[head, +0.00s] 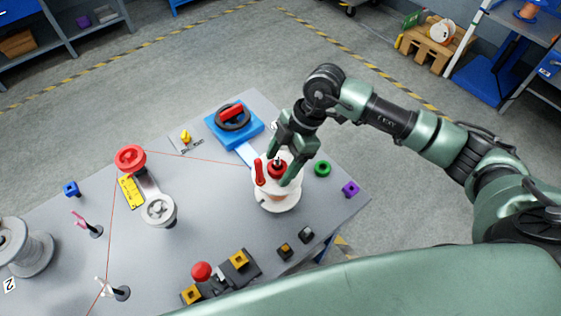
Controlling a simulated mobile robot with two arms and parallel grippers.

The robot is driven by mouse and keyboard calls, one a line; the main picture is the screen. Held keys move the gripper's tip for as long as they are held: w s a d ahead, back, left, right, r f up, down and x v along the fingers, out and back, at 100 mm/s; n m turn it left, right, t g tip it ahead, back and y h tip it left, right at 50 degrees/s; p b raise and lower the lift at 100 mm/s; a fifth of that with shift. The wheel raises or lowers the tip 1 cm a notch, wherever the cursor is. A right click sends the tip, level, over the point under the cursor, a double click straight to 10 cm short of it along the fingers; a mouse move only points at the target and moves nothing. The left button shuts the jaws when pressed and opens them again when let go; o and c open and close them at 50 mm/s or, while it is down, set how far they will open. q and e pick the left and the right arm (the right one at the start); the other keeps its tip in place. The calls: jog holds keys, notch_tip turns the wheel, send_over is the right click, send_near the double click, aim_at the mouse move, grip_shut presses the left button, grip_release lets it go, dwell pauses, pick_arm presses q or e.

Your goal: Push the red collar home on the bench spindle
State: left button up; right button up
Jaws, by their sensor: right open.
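The red collar (278,171) sits around the dark bench spindle (277,160), above a white spool (278,200) at the right part of the bench. My right gripper (276,178) comes down from above with its fingers apart, one on each side of the collar. I cannot tell whether the fingers touch it. The gripper partly hides the collar's top and sides. A red upright handle (259,173) stands on the spool's left side. My left gripper is not in view.
A blue base with a red-handled black wheel (233,117) stands behind the spool. A red line runs to a red pulley (130,157). A red button (201,271) is near the front edge.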

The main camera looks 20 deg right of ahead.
jog(key=shift+r, duration=0.1)
jog(key=b+v, duration=0.1)
jog(key=v, duration=0.6)
jog(key=shift+d+r, duration=0.2)
jog(key=shift+r, duration=0.1)
dwell(0.3)
